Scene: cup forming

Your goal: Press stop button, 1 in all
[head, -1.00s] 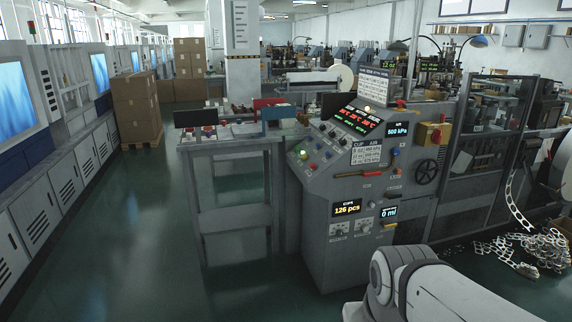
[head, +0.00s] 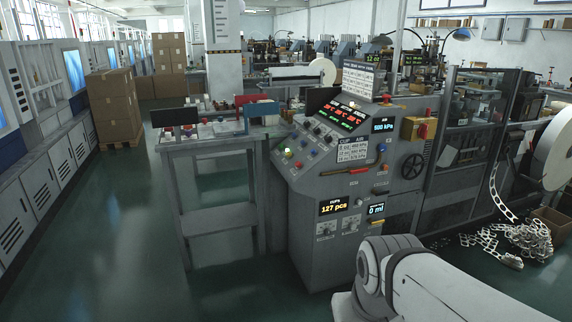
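The grey cup-forming machine's control console (head: 335,190) stands in the middle of the head view. The labels are too small to read, so I cannot tell which one is the stop button. A yellow box with a red switch (head: 423,131) sits on the machine's right side. My white arm shows at the bottom, in front of the console's lower right, apart from the panel. My gripper is out of view.
A grey side table (head: 215,150) with small bins stands left of the console. Open green floor (head: 110,240) lies at left, with stacked cartons (head: 112,105) behind. A fenced machine section (head: 475,125), scrap strips (head: 510,240) and a large white roll (head: 553,150) are at right.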

